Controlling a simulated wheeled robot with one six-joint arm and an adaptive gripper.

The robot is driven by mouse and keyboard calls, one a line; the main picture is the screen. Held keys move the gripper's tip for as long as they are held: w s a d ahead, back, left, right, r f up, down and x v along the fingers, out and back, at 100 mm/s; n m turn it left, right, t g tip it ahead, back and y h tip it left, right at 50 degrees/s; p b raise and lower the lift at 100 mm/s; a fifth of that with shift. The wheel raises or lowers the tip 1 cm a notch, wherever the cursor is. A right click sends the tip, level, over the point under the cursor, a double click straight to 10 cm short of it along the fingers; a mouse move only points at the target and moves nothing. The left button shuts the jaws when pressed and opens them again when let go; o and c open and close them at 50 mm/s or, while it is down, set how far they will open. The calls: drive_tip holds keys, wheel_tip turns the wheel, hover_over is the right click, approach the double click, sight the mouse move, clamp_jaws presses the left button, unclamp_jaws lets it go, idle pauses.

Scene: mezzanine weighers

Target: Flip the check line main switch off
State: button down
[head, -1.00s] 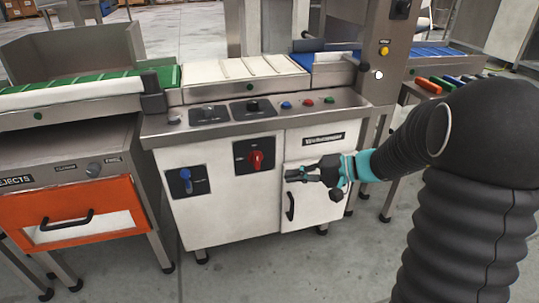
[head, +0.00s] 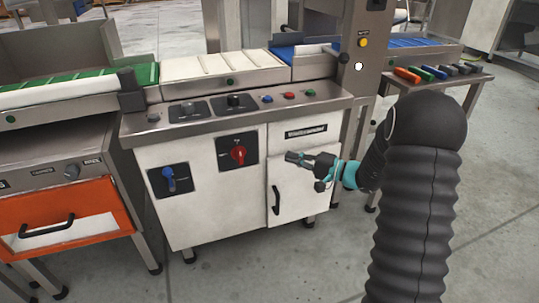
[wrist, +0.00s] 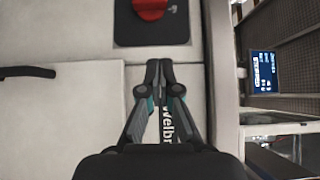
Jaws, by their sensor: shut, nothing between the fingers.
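A red rotary switch (head: 238,155) sits on a black plate (head: 230,146) on the white cabinet front, and a blue rotary switch (head: 169,180) sits on another black plate lower left. Their label text is too small to read. My gripper (head: 288,157) is shut and empty, in front of the cabinet, right of the red switch and apart from it. In the wrist view the shut fingertips (wrist: 159,64) are below the red switch (wrist: 150,8), which is cut by the top edge. The fingers partly cover the nameplate (wrist: 167,125).
A cabinet door with a black handle (head: 276,200) is below my gripper. Small buttons (head: 289,95) and black knobs (head: 236,100) line the sloped panel above. An orange drawer (head: 75,222) stands left; a side table (head: 455,82) holds coloured items at right.

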approach(244, 149)
drive_tip(key=w+a, duration=0.2)
drive_tip(key=w, duration=0.1)
drive_tip(key=a+p, duration=0.1)
drive_tip(key=a, duration=0.2)
drive_tip(key=shift+s+r, duration=0.1)
drive_tip(key=shift+r, duration=0.05)
drive_tip(key=shift+s+a, duration=0.15)
drive_tip(key=shift+a, duration=0.35)
drive_tip(key=shift+d, duration=0.15)
